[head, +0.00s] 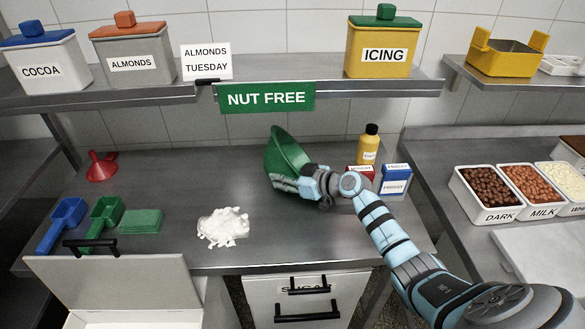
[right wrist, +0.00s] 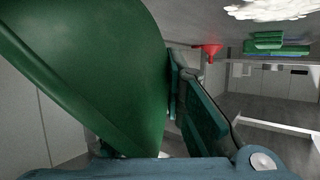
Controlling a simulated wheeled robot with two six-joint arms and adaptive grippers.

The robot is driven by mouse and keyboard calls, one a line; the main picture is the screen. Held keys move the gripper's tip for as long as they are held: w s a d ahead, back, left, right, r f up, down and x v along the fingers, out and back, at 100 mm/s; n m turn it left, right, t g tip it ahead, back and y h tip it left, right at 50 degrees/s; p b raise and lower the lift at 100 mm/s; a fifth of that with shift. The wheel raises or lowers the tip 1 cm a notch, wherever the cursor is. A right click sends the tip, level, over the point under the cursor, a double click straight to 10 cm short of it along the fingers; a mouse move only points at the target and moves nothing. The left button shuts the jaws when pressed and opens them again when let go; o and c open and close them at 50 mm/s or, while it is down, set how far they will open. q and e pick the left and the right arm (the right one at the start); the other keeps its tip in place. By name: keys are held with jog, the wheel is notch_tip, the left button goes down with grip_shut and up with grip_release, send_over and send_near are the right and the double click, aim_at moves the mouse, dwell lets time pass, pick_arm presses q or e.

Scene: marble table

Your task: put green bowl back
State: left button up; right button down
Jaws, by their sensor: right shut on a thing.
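The green bowl (head: 286,153) is tilted on its side above the steel counter, left of the middle-right bottle. My right gripper (head: 287,183) is shut on it at its lower edge. In the right wrist view the bowl (right wrist: 90,65) fills the left side, against the gripper finger (right wrist: 195,105). I cannot tell whether the bowl touches the counter. My left gripper is not in view.
White pieces (head: 223,227) lie in a pile on the counter (head: 170,170). Blue (head: 66,218) and green scoops (head: 105,213), a green block (head: 140,221) and a red funnel (head: 101,166) stand left. A yellow bottle (head: 369,145) and small boxes (head: 396,179) stand right. A shelf (head: 130,95) bearing a NUT FREE sign (head: 266,98) runs above.

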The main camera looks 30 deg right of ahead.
aim_at(282, 166)
jog(key=shift+s+a+r, duration=0.1)
jog(key=shift+s+r, duration=0.05)
jog(key=shift+r, duration=0.1)
notch_tip(282, 166, up, 7)
jog(key=shift+s+f+p, duration=0.1)
jog(key=shift+p, duration=0.3)
jog(key=s+a+p, duration=0.1)
jog(key=s+a, duration=0.3)
jog(key=s, duration=0.4)
jog(key=s+a, duration=0.4)
jog(key=s, duration=0.5)
jog(key=shift+s+a+f+p, duration=0.15)
jog(key=shift+s+a+p, duration=0.1)
jog(key=shift+a+p, duration=0.1)
